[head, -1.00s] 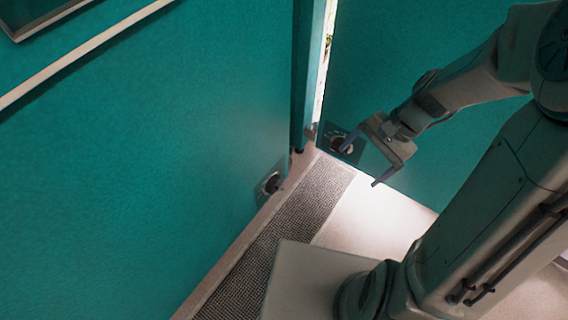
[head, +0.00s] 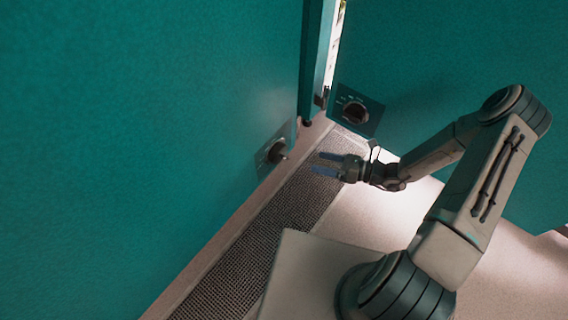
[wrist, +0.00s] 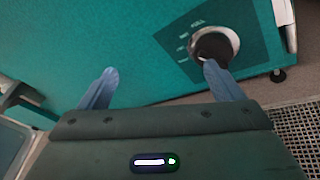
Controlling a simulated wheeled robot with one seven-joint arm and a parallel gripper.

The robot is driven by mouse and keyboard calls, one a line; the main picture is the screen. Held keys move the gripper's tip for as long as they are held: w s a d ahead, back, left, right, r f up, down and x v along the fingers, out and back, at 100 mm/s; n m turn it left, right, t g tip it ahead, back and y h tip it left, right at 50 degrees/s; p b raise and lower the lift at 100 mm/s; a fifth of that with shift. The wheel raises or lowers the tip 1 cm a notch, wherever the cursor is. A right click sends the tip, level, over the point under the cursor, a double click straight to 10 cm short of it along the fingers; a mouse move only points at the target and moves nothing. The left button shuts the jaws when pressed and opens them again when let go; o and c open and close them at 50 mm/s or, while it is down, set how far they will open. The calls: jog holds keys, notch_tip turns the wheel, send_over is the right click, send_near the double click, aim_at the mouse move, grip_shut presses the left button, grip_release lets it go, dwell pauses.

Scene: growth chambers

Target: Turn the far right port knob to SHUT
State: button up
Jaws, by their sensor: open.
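In the head view, one dark round knob (head: 276,152) sits low on the left teal wall. A second knob (head: 355,112) on a dark plate sits low on the right teal panel. I cannot tell from the pictures which one the task names. My gripper (head: 320,162) is open and empty over the floor grating, its blue fingers pointing left toward the left-wall knob, apart from it. The wrist view shows a knob (wrist: 213,46) in a pale ring, apparently the left-wall one, right of centre between my gripper's (wrist: 160,75) fingers and the panel edge. The right finger overlaps its lower edge. Its setting is unclear.
A dark floor grating (head: 240,255) runs along the foot of the left wall. A bright gap (head: 335,45) stands between the teal panels. A small black foot (head: 306,122) is at the corner. Pale floor (head: 360,215) lies open to the right.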

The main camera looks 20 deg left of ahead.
aim_at(286, 159)
notch_tip(286, 159, down, 13)
jog(key=a+m+t+b, duration=0.2)
jog(key=m+t+b, duration=0.3)
jog(key=m, duration=0.4)
jog(key=shift+t, duration=0.5)
jog(key=b+x, duration=0.1)
jog(key=x, duration=0.3)
jog(key=b+x, duration=0.1)
jog(key=x, duration=0.3)
jog(key=b+x, duration=0.1)
jog(key=x, duration=0.3)
jog(key=shift+w+a+f, duration=0.1)
jog(key=shift+w+a, duration=0.1)
jog(key=shift+w, duration=0.35)
jog(key=shift+w+a, duration=0.3)
jog(key=shift+a, duration=0.3)
jog(key=shift+d, duration=0.1)
jog(key=c, duration=0.7)
